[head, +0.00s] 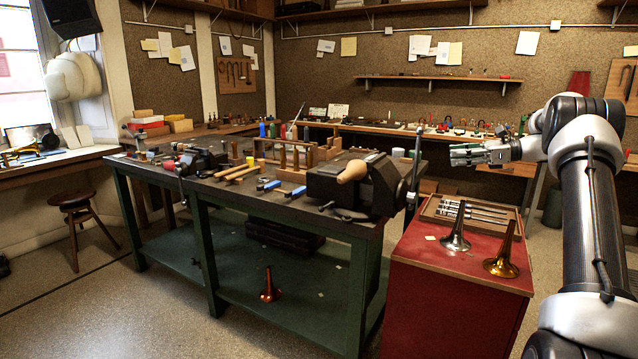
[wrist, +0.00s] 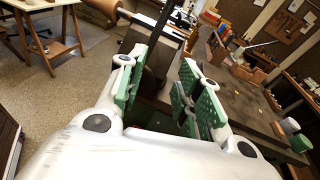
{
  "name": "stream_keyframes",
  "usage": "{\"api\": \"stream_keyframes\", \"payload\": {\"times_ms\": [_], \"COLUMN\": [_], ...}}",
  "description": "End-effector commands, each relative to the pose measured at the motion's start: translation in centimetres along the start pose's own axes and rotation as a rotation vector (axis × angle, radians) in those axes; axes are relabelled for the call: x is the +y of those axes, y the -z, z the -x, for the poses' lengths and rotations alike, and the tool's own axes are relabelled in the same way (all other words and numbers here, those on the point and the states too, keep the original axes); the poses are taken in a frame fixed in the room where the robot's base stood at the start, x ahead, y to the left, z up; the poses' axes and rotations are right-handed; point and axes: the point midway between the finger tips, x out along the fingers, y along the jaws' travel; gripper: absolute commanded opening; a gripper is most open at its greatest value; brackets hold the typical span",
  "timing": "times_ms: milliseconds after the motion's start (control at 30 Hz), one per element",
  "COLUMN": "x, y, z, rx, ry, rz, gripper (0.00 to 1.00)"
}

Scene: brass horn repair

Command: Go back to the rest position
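My gripper (head: 470,154) is at the right in the head view, raised above the red cabinet and pointing left. In the wrist view my gripper (wrist: 158,88) shows two fingers with green pads, spread apart, with nothing visible between them. The arm comes up from the lower right of the head view and bends over at the top.
A green workbench (head: 255,202) with a large vise (head: 372,186) and tools fills the middle. A red cabinet (head: 452,292) bears a silver bell (head: 456,232), a brass bell (head: 502,262) and a wooden tray (head: 431,208). A stool (head: 75,198) stands left.

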Motion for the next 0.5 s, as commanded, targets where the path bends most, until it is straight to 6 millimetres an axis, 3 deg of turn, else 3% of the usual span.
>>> {"api": "stream_keyframes", "payload": {"times_ms": [167, 267, 367, 500], "x": [1.6, 4.5, 8.3, 14.2], "y": [7.9, 11.1, 12.1, 11.5], "z": [0.4, 1.3, 1.9, 2.6], "rx": [0.173, 0.311, 0.446, 0.602], "ry": [0.009, -0.034, -0.122, -0.284], "rz": [0.125, 0.223, 0.351, 0.546], "gripper": [0.35, 0.35, 0.35, 0.35]}}
